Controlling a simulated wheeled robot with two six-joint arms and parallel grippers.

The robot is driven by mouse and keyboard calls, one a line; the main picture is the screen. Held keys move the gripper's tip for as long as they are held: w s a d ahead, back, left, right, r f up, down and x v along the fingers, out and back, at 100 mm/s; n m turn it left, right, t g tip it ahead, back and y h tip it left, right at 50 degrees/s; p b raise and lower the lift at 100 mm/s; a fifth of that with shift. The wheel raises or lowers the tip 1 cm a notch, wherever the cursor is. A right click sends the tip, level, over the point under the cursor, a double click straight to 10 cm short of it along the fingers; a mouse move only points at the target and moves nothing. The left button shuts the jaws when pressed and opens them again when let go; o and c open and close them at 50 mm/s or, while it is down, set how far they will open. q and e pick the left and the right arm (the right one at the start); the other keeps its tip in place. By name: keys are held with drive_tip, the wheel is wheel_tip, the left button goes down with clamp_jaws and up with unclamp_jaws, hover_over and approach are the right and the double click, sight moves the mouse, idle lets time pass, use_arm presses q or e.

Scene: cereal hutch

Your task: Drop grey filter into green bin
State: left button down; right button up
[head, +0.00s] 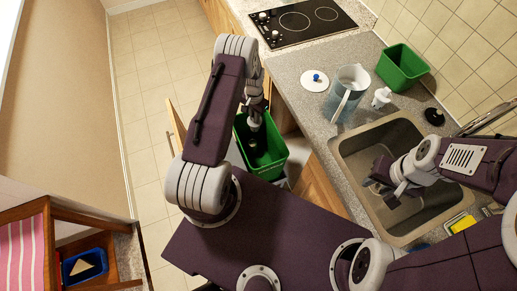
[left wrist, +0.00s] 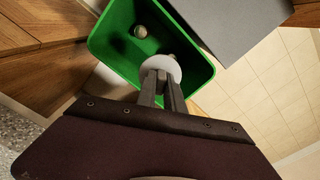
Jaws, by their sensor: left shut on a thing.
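A green bin (head: 274,160) stands low in the opened cabinet, below the counter. It also shows in the left wrist view (left wrist: 112,38). My left gripper (head: 255,118) is over its opening. In the left wrist view my left gripper (left wrist: 160,88) is shut on a pale grey round piece, the grey filter (left wrist: 161,67), which is in front of the bin's opening. Whether it touches the bin, I cannot tell. A small pale round thing (left wrist: 140,31) shows inside the bin. My right gripper (head: 388,187) is over the sink, and its finger gap is unclear.
Another green container (head: 403,66) stands on the counter. A jug (head: 346,93), a white lid with a blue knob (head: 314,80), a small white object (head: 381,97) and a black round object (head: 434,116) stand nearby. The sink (head: 360,150) is at right; a cooktop (head: 300,20) lies behind.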

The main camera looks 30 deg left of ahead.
use_arm(q)
wheel_tip(320, 180, down, 6)
drive_tip(key=b, duration=0.4)
drive_tip(key=shift+r, duration=0.1)
drive_tip(key=c, duration=1.4)
unclamp_jaws()
drive_tip(key=shift+o, duration=0.2)
wheel_tip(320, 180, up, 9)
drive_tip(key=shift+r+b, duration=0.1)
drive_tip(key=shift+b, duration=0.45)
